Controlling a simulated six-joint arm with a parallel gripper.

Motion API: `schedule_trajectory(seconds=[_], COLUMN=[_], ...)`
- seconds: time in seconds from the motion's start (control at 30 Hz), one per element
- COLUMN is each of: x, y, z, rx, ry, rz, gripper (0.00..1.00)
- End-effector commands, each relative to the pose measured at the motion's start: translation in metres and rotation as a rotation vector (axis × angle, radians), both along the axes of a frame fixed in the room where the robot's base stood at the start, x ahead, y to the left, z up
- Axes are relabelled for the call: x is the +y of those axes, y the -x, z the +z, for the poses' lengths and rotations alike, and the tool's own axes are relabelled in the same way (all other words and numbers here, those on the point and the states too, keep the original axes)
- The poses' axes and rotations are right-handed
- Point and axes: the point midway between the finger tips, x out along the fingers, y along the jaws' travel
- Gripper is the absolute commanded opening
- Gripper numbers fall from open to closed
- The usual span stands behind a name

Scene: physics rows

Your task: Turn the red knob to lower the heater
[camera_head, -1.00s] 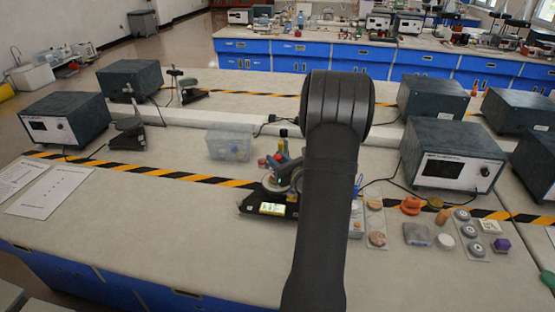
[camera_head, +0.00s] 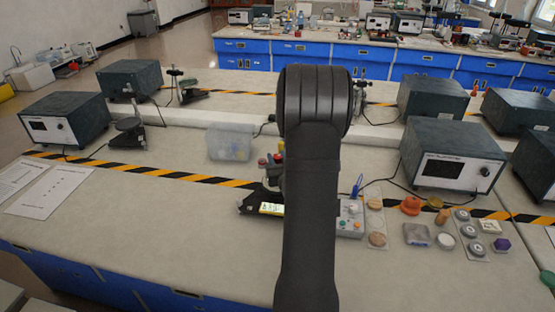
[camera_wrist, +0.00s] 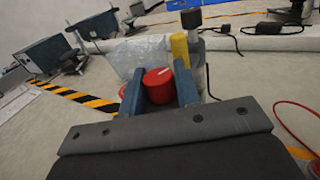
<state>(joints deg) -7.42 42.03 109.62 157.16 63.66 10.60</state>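The red knob (camera_wrist: 159,86), a short cylinder with a white mark on top, shows in the wrist view between the two blue-grey fingers of my gripper (camera_wrist: 159,92). The fingers stand apart on either side of it; the view does not show clear contact. Another red part (camera_wrist: 122,91) is partly hidden behind the left finger. In the head view my arm covers most of the gripper and the device below it. A lit display (camera_head: 271,209) shows to the left of the arm.
A yellow post (camera_wrist: 180,48) stands just behind the knob. A clear plastic bin (camera_head: 229,142) is behind and left. A grey button box (camera_head: 350,220) and small parts lie to the right of my arm.

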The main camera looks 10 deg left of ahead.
Motion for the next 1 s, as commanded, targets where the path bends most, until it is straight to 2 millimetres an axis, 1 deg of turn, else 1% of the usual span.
schedule_trajectory(seconds=[0.3,0.37,0.47,0.57,0.8,1.0], x=[-0.001,-0.002,-0.008,-0.017,-0.045,-0.066], y=[0.001,0.003,0.013,0.03,0.083,0.123], z=[0.0,0.0,-0.001,0.0,-0.001,-0.001], rx=[0.001,0.001,0.004,0.003,0.003,0.002], ry=[0.0,0.0,0.002,0.001,0.001,0.0], rz=[0.0,0.0,-0.001,-0.002,-0.002,-0.003], gripper=[0.34,0.34,0.34,0.34,0.34,0.34])
